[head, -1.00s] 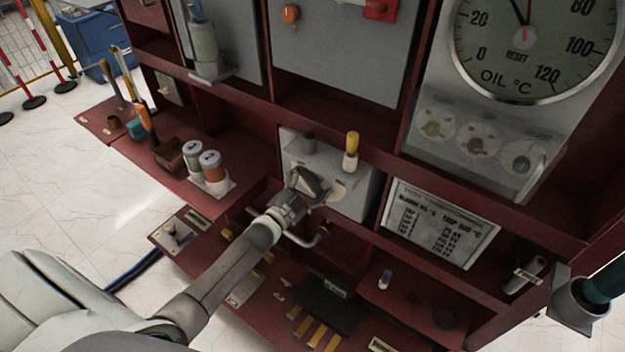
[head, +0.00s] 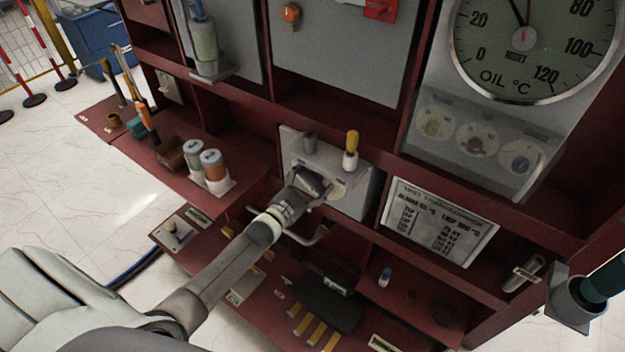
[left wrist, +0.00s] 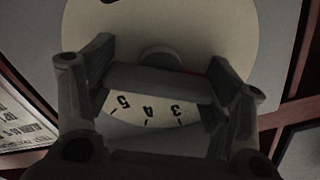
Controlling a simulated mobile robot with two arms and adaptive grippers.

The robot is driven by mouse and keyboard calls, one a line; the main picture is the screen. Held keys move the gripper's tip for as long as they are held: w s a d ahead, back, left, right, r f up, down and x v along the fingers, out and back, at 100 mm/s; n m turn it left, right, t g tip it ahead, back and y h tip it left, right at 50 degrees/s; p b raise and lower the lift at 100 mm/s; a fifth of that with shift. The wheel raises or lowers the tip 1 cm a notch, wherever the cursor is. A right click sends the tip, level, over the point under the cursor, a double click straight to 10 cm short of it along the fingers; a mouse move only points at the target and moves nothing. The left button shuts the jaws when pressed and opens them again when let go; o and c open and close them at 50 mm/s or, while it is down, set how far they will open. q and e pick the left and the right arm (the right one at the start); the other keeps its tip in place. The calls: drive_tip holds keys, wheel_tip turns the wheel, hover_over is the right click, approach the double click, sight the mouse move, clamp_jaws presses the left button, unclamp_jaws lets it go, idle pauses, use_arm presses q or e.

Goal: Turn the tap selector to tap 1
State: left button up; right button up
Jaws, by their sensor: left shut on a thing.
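The tap selector's pale dial plate (head: 339,190) is on the front of a grey box (head: 358,207) in the middle of the red cabinet. My left gripper (head: 318,186) is at this dial and hides most of the knob in the head view. In the left wrist view, the gripper (left wrist: 160,75) has its two fingers on either side of the dark grey knob (left wrist: 155,82), shut on it. The dial (left wrist: 150,108) shows 5, 4 and 3 below the knob, with a small red mark at the knob's right. The other numbers are hidden. My right gripper is not in view.
A yellow-topped lever (head: 351,150) stands on the box close to my gripper. A bent grey handle (head: 318,236) is just below. A printed plate (head: 437,222) is on the right. Two capped cylinders (head: 213,165) stand on the left shelf. A large oil gauge (head: 530,45) is upper right.

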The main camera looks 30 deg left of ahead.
use_arm(q)
drive_tip(key=o, duration=1)
drive_tip(key=s, duration=0.4)
drive_tip(key=s+a, duration=0.1)
drive_tip(key=s, duration=0.7)
drive_tip(key=shift+a, duration=0.35)
